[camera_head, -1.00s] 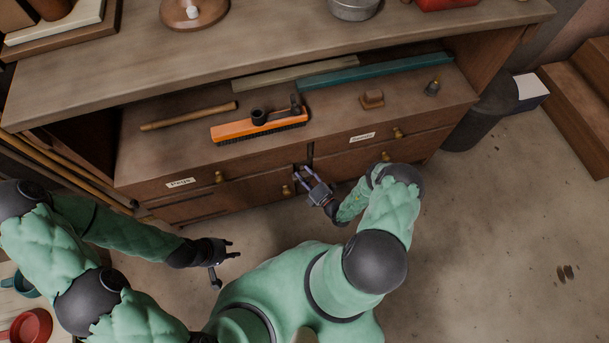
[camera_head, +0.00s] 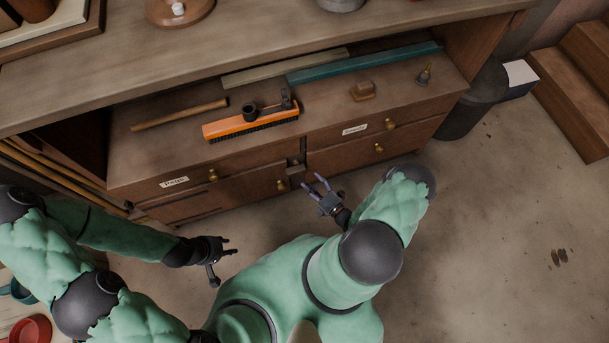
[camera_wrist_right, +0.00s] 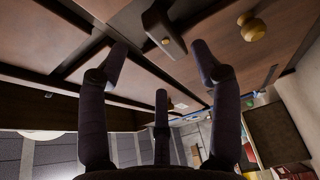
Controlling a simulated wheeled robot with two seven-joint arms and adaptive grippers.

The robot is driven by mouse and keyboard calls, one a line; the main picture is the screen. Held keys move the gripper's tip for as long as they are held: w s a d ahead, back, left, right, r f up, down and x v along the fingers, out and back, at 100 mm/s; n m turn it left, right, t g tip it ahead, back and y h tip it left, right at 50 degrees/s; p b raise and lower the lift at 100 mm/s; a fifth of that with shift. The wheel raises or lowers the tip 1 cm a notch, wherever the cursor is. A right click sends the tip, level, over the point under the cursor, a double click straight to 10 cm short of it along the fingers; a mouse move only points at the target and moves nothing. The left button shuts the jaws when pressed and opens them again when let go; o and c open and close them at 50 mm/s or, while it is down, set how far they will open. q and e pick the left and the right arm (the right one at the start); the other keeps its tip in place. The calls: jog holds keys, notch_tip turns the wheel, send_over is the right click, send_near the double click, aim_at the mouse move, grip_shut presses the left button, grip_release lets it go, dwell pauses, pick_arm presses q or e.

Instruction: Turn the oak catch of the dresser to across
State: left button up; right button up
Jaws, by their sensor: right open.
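The dresser (camera_head: 230,190) stands in front of me with drawers and a lower door with brass knobs. The oak catch (camera_head: 295,166) is a small dark block on the upright between the left and right fronts. In the right wrist view the catch (camera_wrist_right: 163,28) shows close up as a brown block with a small round pin, just beyond the fingertips; its exact angle is hard to tell. My right gripper (camera_head: 315,188) is open and empty, in front of the dresser and apart from the catch. My left gripper (camera_head: 223,260) is open and empty, lower left, away from the dresser.
A dark bin (camera_head: 470,105) stands at the right. The floor before the dresser is clear.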

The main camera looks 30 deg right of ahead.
jog(key=shift+s+d, duration=0.15)
jog(key=shift+s, duration=0.7)
jog(key=shift+s+d, duration=0.1)
jog(key=shift+s, duration=0.75)
jog(key=a+r+n+g+y+p, duration=0.1)
jog(key=a+r+n+g+y, duration=0.2)
jog(key=a+n+g+y, duration=0.25)
jog(key=a+r+n+g+y+p, duration=0.1)
jog(key=a+r+n+g+y, duration=0.1)
jog(key=a+n+y, duration=0.45)
jog(key=s+a+r+n+g+h+p, duration=0.2)
jog(key=s+a+r+n+g, duration=0.3)
jog(key=s+a+n+g, duration=0.55)
jog(key=s+d+r+n+g+h+p, duration=0.1)
jog(key=d+r+n+g+h, duration=0.15)
jog(key=n, duration=0.45)
jog(key=d+r+n+g+h+p, duration=0.1)
jog(key=r+n+h, duration=0.15)
jog(key=n, duration=0.55)
jog(key=w+r+n+t+h+p, duration=0.1)
jog(key=w+r+n+t+h, duration=0.2)
jog(key=r+n, duration=0.5)
jog(key=w+a+n+t, duration=0.1)
jog(key=w+n, duration=0.1)
jog(key=n, duration=0.2)
jog(key=shift+w+r+h, duration=0.15)
jog(key=shift+w+h, duration=0.1)
jog(key=shift+h, duration=0.15)
jog(key=shift+n, duration=0.25)
